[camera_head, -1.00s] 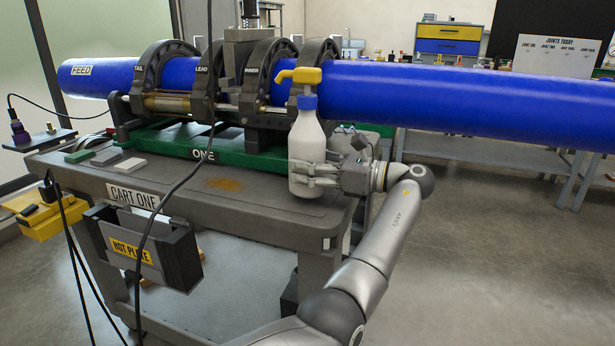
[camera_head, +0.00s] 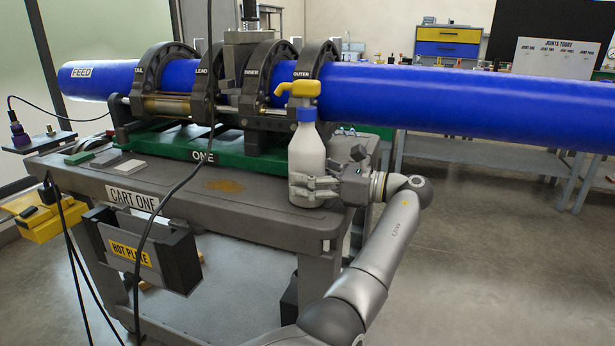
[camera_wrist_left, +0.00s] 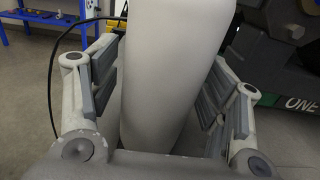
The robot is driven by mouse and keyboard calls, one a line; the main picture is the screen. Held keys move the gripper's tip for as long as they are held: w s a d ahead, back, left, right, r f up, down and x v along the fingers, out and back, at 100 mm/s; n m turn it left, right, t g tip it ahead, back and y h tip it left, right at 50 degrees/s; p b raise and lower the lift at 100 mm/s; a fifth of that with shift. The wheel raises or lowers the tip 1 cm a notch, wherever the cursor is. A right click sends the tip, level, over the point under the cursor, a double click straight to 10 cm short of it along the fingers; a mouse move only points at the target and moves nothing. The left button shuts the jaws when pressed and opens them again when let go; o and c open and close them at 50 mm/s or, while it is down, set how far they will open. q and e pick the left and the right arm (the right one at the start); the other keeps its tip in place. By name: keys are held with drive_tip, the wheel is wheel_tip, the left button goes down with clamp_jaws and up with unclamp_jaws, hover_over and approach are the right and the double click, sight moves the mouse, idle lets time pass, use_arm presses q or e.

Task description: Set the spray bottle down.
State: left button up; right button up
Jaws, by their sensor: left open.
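The spray bottle (camera_head: 307,150) is white with a blue collar and a yellow spray head. It stands upright at the right end of the cart top (camera_head: 265,207), and its base appears to rest there. My left gripper (camera_head: 308,188) is around its lower body, coming from the right. In the left wrist view the bottle (camera_wrist_left: 170,75) is between the spread fingers, with gaps visible beside it. The gripper is open. The fingers partly hide the bottle's lower part. My right gripper does not show.
A long blue pipe (camera_head: 450,103) runs through the dark clamps just behind the bottle and sticks out far to the right. A black cable (camera_head: 180,185) hangs in front of the cart. Small blocks (camera_head: 105,158) lie at the left.

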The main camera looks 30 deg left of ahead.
use_arm(q)
drive_tip(key=shift+d+r, duration=0.1)
drive_tip(key=shift+r, duration=0.05)
drive_tip(key=v, duration=0.6)
drive_tip(key=shift+w+p, duration=0.1)
drive_tip(key=shift+p, duration=0.2)
drive_tip(key=shift+w+d, duration=0.1)
drive_tip(key=shift+d, duration=0.5)
